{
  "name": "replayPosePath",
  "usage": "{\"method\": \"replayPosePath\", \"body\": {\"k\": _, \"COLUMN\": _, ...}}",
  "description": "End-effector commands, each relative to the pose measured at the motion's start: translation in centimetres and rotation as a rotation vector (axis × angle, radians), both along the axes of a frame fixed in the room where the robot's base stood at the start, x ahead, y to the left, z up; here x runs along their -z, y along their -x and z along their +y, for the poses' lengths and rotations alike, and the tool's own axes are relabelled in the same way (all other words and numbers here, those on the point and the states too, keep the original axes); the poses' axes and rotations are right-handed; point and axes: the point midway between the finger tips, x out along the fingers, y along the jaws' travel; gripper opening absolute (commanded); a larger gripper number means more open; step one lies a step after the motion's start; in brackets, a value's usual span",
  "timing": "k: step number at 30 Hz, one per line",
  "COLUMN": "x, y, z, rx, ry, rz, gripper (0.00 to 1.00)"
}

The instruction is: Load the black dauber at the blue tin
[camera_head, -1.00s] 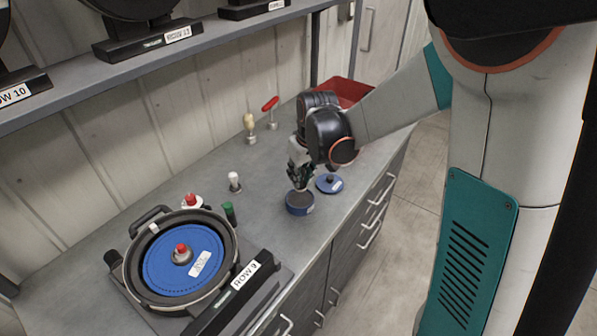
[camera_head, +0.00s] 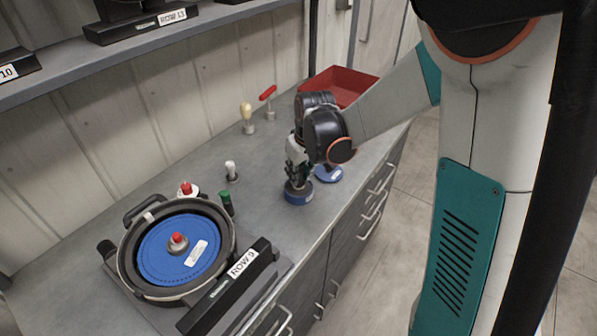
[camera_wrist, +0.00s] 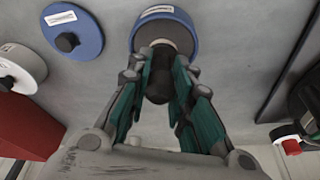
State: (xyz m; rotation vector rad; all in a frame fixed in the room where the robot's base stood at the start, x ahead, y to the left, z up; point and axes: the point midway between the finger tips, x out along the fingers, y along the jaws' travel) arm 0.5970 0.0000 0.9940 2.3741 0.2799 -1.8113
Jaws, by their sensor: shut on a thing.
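The open blue tin (camera_head: 299,198) stands on the grey bench, and its blue lid (camera_head: 329,175) lies flat just beyond it. My gripper (camera_head: 297,182) points down directly over the tin. In the wrist view, my gripper (camera_wrist: 160,85) is shut on the black dauber (camera_wrist: 158,90). The dauber's far end reaches into the mouth of the blue tin (camera_wrist: 180,14). How deep it sits, and whether it touches the contents, is hidden. The lid with its black knob (camera_wrist: 72,32) lies beside the tin.
A seed meter with a blue disc (camera_head: 160,262) stands at front left. Several small hand tools, including a white-topped one (camera_head: 231,168) and a green one (camera_head: 226,199), stand between it and the wall. A red bin (camera_head: 350,83) is at the back.

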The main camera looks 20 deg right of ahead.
Motion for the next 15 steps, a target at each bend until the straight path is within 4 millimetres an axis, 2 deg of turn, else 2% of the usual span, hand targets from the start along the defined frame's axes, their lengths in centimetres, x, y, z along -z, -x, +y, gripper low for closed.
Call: {"method": "replayPosePath", "body": {"k": 15, "x": 0.39, "y": 0.00, "z": 0.00, "rx": 0.000, "ry": 0.000, "rz": 0.000, "gripper": 0.00}}
